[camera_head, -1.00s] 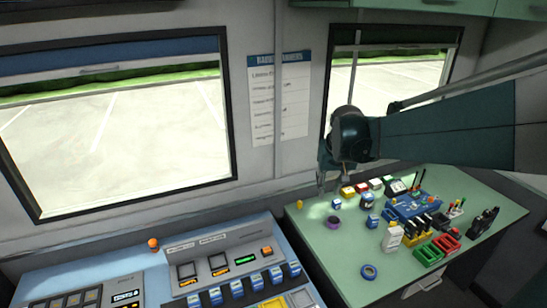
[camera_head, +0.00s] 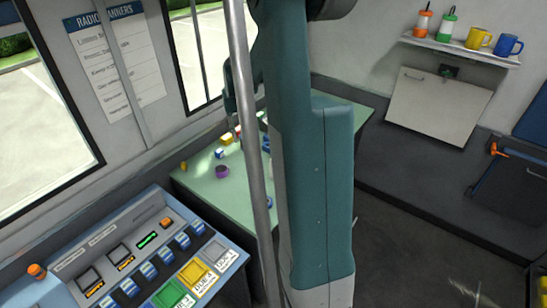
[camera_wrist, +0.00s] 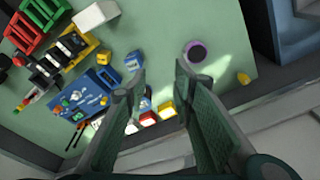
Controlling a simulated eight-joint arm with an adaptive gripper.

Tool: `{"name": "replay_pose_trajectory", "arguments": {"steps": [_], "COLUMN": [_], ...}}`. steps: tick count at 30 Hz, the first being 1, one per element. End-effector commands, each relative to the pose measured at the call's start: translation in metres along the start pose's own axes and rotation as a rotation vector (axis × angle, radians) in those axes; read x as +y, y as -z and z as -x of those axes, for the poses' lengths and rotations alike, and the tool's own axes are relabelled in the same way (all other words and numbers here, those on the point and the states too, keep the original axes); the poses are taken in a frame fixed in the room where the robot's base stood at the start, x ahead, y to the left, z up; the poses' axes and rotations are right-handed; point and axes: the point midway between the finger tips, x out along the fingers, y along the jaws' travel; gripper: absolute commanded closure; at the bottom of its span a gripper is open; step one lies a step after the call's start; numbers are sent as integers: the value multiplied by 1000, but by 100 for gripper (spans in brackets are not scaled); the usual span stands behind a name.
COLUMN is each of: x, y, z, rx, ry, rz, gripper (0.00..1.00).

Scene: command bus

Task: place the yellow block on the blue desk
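My gripper (camera_wrist: 158,90) is open and empty above the green table (camera_wrist: 225,60); its tip is partly hidden by my arm in the head view (camera_head: 236,130). A yellow and white block (camera_wrist: 166,110) shows between and beyond the fingers in the wrist view, beside a red and white block (camera_wrist: 147,118). It also shows near the gripper in the head view (camera_head: 227,138). A small rounded yellow piece (camera_wrist: 243,78) lies apart near the table's corner; it also shows in the head view (camera_head: 183,165). The blue desk (camera_head: 150,205), a sloped console with buttons, stands at the lower left.
A purple ring (camera_wrist: 195,51) lies between the yellow piece and small blue boxes (camera_wrist: 133,62). A blue tool tray (camera_wrist: 88,92) and green and red bins (camera_wrist: 38,12) crowd the table. An orange knob (camera_head: 36,270) stands on the desk. A wall and windows (camera_head: 195,50) border the table.

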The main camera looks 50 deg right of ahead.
Motion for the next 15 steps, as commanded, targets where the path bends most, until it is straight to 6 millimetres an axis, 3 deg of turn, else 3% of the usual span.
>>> {"name": "replay_pose_trajectory", "arguments": {"steps": [15], "x": [107], "y": [36], "z": [-93], "rx": [-92], "ry": [-8], "rz": [-118], "gripper": [74]}}
